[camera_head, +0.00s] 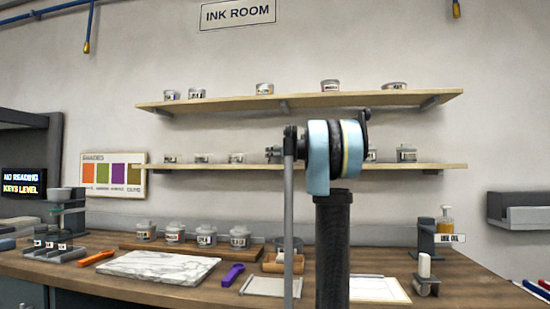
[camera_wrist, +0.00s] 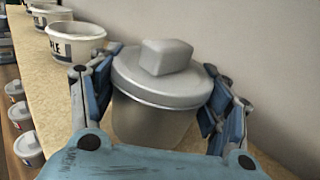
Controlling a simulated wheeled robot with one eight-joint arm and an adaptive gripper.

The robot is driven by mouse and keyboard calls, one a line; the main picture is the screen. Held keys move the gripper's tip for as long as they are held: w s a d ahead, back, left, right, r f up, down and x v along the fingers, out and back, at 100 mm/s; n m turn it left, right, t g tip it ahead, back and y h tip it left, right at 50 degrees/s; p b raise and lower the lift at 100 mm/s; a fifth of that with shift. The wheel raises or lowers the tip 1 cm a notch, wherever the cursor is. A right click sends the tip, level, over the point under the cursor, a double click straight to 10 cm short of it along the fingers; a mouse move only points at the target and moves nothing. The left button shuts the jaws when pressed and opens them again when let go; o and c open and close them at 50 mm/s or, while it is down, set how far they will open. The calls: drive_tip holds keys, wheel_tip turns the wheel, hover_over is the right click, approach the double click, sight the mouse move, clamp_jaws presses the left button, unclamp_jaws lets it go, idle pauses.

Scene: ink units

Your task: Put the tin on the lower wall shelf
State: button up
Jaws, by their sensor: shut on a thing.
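In the wrist view, a grey tin (camera_wrist: 152,118) with a wide lid and a block-shaped knob sits between the two blue fingers of my gripper (camera_wrist: 155,88). The gripper is shut on it, and the tin looks roughly upright. The lower wall shelf (camera_wrist: 55,105) runs beside and behind it; I cannot tell whether the tin's hidden base touches the board.
Open labelled tubs (camera_wrist: 76,42) stand in a row on the shelf near the tin. The upper shelf (camera_head: 225,104) holds several tubs. On the bench are lidded tins (camera_head: 175,232), a marble slab (camera_head: 158,266), a purple tool (camera_head: 232,275) and a pump bottle (camera_head: 445,222).

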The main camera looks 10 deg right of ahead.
drive_tip(key=o, duration=1.4)
drive_tip(key=shift+o, duration=0.2)
drive_tip(key=v, duration=1.1)
drive_tip(key=shift+d, duration=0.1)
drive_tip(key=shift+s+d, duration=0.2)
drive_tip(key=shift+s, duration=0.25)
drive_tip(key=shift+s, duration=0.1)
